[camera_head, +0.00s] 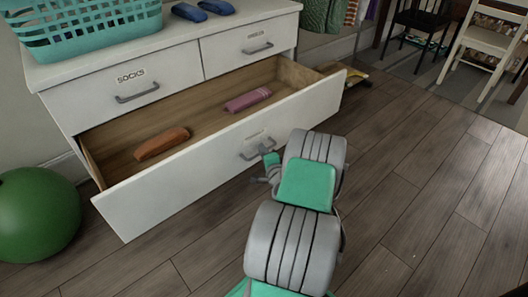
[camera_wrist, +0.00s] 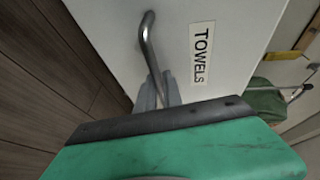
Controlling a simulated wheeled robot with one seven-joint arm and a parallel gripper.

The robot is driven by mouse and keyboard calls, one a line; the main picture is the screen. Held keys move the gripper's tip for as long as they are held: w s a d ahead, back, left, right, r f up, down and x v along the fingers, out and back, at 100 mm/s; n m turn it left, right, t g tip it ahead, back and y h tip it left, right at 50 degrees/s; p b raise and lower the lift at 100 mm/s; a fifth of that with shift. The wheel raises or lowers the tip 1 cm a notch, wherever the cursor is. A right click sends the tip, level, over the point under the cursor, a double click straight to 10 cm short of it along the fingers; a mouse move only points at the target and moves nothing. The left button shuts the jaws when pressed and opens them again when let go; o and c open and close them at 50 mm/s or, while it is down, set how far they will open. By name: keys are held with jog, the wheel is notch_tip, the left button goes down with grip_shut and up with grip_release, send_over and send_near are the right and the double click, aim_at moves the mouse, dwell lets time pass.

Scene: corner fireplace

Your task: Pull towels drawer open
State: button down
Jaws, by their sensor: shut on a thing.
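The towels drawer (camera_head: 215,146) is the wide lower drawer of a white dresser. It stands well out from the body, and its wooden inside shows. An orange rolled towel (camera_head: 161,143) and a pink rolled towel (camera_head: 248,100) lie in it. In the wrist view the TOWELS label (camera_wrist: 202,53) is beside the metal handle (camera_wrist: 148,40). My gripper (camera_wrist: 158,90) is shut on that handle, its fingers at one end of the bar. In the head view my gripper (camera_head: 268,165) is at the drawer front, partly hidden by my arm.
A teal basket (camera_head: 90,25) and blue rolled items (camera_head: 189,12) are on the dresser top. Two smaller drawers, one labelled SOCKS (camera_head: 131,76), are shut above. A green ball (camera_head: 36,214) rests at left. The wooden floor at right is clear; chairs (camera_head: 484,38) stand far back.

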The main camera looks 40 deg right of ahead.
jog(key=shift+a, duration=0.1)
jog(key=c, duration=1.5)
grip_release()
jog(key=p+v, duration=0.2)
jog(key=v, duration=0.5)
jog(key=shift+s+a, duration=0.15)
jog(key=shift+s, duration=0.2)
